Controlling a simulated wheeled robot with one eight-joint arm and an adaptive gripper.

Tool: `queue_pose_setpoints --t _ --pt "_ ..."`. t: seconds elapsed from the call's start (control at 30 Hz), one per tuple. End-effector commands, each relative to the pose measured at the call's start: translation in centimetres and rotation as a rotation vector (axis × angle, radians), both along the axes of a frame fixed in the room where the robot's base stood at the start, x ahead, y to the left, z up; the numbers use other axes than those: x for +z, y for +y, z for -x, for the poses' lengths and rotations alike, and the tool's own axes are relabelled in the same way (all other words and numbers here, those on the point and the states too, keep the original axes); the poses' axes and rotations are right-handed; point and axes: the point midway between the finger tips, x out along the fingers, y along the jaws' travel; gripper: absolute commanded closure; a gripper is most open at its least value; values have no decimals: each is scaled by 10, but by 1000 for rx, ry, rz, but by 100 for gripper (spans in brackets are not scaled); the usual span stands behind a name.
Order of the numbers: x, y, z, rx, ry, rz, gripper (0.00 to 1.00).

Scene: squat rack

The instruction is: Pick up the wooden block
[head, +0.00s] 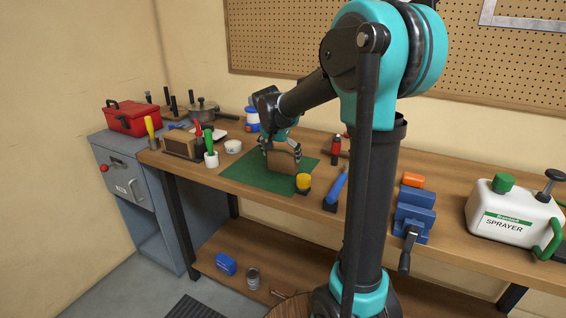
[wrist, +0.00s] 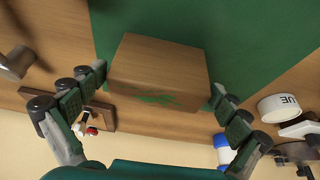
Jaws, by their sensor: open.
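The wooden block (head: 283,160) is a brown box on the green mat (head: 250,178) on the workbench. In the wrist view the wooden block (wrist: 158,75) shows a green mark on its near face and lies between my fingers. My gripper (head: 280,148) is over the block from above, with one finger on each side of it. In the wrist view my gripper (wrist: 158,95) is open; the left finger is close to the block's left side and the right finger close to its right side. I cannot tell whether either finger touches it.
A yellow-topped item (head: 303,182) stands close to the block at the mat's front right. A blue vise (head: 414,212) and a white sprayer (head: 512,212) stand on the right. A white cup (head: 211,158) and a wooden box (head: 181,144) stand on the left.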

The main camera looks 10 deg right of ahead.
Motion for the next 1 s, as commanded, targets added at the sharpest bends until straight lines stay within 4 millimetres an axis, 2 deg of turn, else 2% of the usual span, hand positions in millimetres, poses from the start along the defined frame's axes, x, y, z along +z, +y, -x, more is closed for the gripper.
queue_pose_setpoints --t 0.1,0.23,0.53,0.83,0.87,1.0 --pt "-17 -4 -8 -2 0 -1 0" --pt "-29 -7 -12 -2 0 -1 0" --pt "-32 -8 -13 -1 0 0 1" --pt "-32 -8 -13 -1 0 0 38" --pt "-32 -8 -13 -1 0 0 41" --pt "-32 -8 -13 -1 0 0 41"
